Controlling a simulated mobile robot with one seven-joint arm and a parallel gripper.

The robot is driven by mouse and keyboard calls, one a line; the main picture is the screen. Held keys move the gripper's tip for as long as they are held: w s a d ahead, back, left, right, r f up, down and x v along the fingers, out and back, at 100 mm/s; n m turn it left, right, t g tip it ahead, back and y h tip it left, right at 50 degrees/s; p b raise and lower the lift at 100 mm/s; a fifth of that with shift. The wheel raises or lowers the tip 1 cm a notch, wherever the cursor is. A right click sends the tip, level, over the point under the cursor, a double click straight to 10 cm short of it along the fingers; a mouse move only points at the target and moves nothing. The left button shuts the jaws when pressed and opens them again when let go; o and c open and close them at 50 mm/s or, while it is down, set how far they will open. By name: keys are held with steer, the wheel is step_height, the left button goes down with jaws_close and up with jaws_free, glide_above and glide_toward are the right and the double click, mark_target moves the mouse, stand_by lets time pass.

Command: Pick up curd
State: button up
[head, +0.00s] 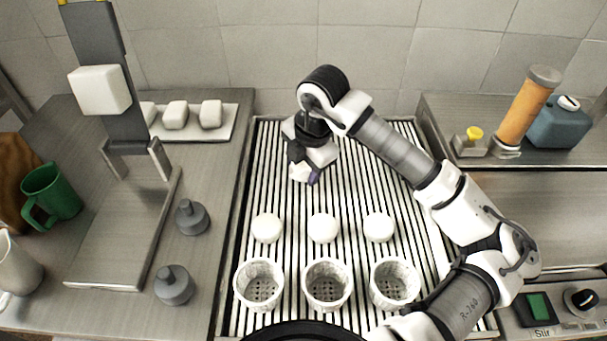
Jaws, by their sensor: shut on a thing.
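Three rounded white curds, left (267,228), middle (323,228) and right (379,227), sit in a row on the slatted rack (400,130). My gripper (304,178) is above the rack, behind this row and apart from it. It is shut on a small pale piece that looks like curd. The fingers and wrist hide most of that piece, so its outline is unclear. Three white perforated baskets, left (260,284), middle (327,285) and right (394,283), stand upright in front of the curds.
A press-like stand (110,250) with a white block (100,90) is on the left. Behind it, a tray (228,125) holds white blocks. Grey knobbed weights (192,217) and a green mug (50,195) stand nearby. An orange cylinder (528,108) and a blue-grey jug (558,123) are at the right.

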mark_target(304, 165)
steer(key=w+a+r+b+v, duration=0.1)
steer(key=w+a+b+v, duration=0.1)
steer(key=v, duration=1.4)
steer(key=shift+w+a+r, duration=0.15)
steer(key=shift+w+a, duration=0.1)
steer(key=shift+w, duration=0.15)
steer(key=shift+s, duration=0.1)
